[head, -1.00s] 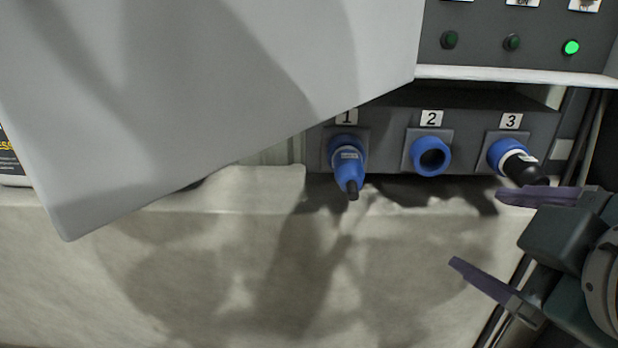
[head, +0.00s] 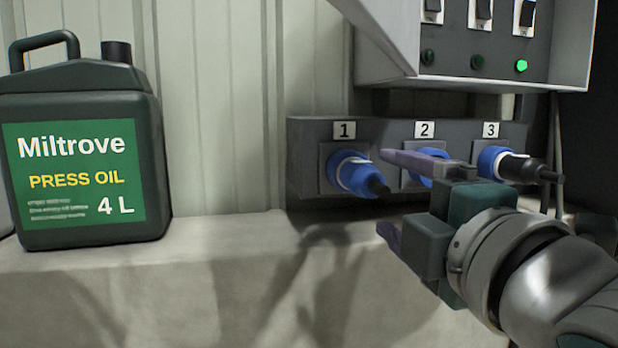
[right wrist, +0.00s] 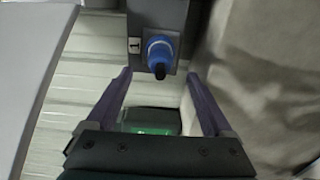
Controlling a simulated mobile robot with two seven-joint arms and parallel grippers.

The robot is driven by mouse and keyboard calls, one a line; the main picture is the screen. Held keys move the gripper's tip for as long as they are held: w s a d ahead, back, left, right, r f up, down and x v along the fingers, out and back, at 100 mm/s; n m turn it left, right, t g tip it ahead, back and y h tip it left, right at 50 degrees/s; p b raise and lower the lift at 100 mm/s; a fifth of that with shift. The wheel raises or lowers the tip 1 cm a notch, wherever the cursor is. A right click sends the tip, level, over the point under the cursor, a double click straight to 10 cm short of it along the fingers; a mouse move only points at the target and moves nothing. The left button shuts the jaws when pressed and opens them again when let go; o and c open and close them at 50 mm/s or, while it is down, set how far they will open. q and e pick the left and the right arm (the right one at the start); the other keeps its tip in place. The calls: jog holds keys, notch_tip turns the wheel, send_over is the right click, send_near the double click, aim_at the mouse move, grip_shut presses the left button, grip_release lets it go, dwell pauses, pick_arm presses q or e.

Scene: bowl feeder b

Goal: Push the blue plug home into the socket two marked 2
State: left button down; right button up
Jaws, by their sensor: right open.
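The blue plug (head: 362,178) with a black end sits in the socket marked 1. It also shows in the right wrist view (right wrist: 160,58), beyond and between the fingertips. The socket marked 2 (head: 427,182) has a blue collar, mostly hidden behind my right gripper; earlier its opening showed empty. My right gripper (head: 386,194) is open and empty, in front of socket 2 and just right of the blue plug. Its fingers (right wrist: 159,75) stand wide apart, touching nothing that I can see. My left gripper is not in view.
A black-bodied plug (head: 518,165) sits in socket 3. A switch cabinet (head: 470,65) with a lit green lamp hangs above; its open door (head: 385,35) juts left. A press oil can (head: 85,160) stands on the ledge (head: 230,232) at left. Room is free between can and sockets.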

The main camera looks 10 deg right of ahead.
aim_at(374, 186)
jog(key=shift+w, duration=0.15)
jog(key=shift+w, duration=0.25)
jog(key=w+b, duration=0.2)
jog(key=w, duration=0.4)
jog(key=shift+w+a+b, duration=0.15)
jog(key=shift+w+b, duration=0.15)
jog(key=shift+w, duration=0.85)
jog(key=shift+p, duration=0.35)
jog(key=shift+c, duration=0.2)
grip_shut()
dwell(0.6)
jog(key=shift+s+r, duration=0.1)
